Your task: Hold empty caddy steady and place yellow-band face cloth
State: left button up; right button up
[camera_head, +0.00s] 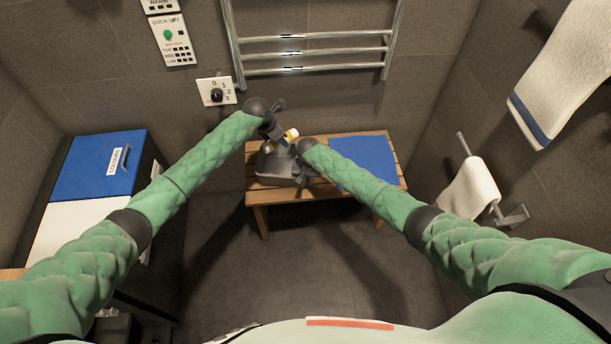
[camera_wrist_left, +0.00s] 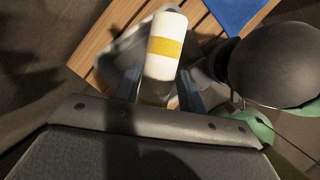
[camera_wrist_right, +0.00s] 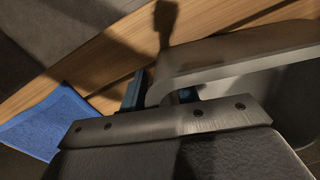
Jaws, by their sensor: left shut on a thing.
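The grey caddy (camera_head: 277,168) sits on the wooden bench in the head view. The white rolled face cloth with a yellow band (camera_wrist_left: 165,50) is between the fingers of my left gripper (camera_wrist_left: 160,88), which is shut on it above the caddy. The cloth also shows as a small white and yellow patch in the head view (camera_head: 292,133). My right gripper (camera_wrist_right: 160,95) is at the caddy's right side. In the right wrist view its fingers are on either side of the caddy's rim (camera_wrist_right: 240,62); whether they press on it I cannot tell. Most of the caddy's inside is hidden.
The slatted bench (camera_head: 260,196) stands against the back wall. A blue mat (camera_head: 365,165) lies on it, right of the caddy. A metal towel rack (camera_head: 310,55) hangs above. A blue-lidded cabinet (camera_head: 85,175) is at left, and towels hang at right. The floor in front is clear.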

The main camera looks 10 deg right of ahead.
jog(key=shift+f, duration=0.1)
grip_shut()
pick_arm(q)
jog(key=shift+w+r, duration=0.2)
jog(key=shift+r, duration=0.1)
jog(key=w+d+r, duration=0.2)
jog(key=shift+d+r, duration=0.15)
jog(key=shift+r, duration=0.15)
jog(key=shift+w+d+f, duration=0.2)
jog(key=shift+w+f, duration=0.1)
jog(key=shift+w, duration=0.2)
jog(key=s+a+f+m+g, duration=0.1)
jog(key=a+f+m+g, duration=0.2)
jog(key=f+m, duration=0.5)
jog(key=shift+a+f+m+h, duration=0.25)
jog(key=shift+a+m+h, duration=0.05)
jog(key=shift+m, duration=0.1)
